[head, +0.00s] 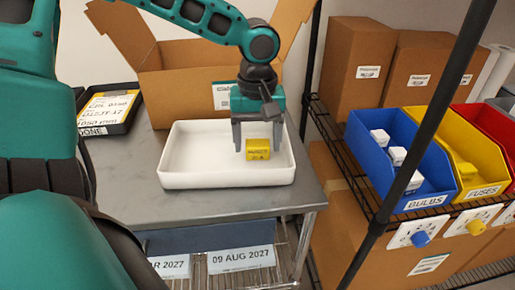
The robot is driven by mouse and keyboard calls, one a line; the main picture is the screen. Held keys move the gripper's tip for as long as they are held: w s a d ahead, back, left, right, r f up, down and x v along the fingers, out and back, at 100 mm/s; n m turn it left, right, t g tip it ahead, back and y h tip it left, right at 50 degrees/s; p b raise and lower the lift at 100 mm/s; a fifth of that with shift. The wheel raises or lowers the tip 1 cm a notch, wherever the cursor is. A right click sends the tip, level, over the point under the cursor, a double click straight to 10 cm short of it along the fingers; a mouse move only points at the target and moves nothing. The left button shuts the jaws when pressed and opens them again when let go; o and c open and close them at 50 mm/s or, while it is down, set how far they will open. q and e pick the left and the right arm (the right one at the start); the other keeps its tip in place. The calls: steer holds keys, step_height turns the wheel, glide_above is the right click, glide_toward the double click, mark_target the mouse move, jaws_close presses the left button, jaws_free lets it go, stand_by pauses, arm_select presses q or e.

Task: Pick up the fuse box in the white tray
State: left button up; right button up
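The yellow fuse box (258,154) sits in the white tray (190,181), toward its right side. The tray rests on the grey metal table. My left gripper (257,148) points down over the tray, with one finger on each side of the fuse box. The fingers are apart, and a gap shows between the box and each finger. I cannot tell how far the fingertips are above the tray floor. My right gripper is not in view.
An open cardboard box (185,95) stands behind the tray. A black tray with a yellow label (107,108) is at the left. On the right rack are a blue bin of bulbs (375,163), a yellow fuse bin (470,195) and a red bin (490,123). A black rack post (415,145) stands in front.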

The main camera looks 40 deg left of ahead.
arm_select(q)
steer(key=c, duration=0.9)
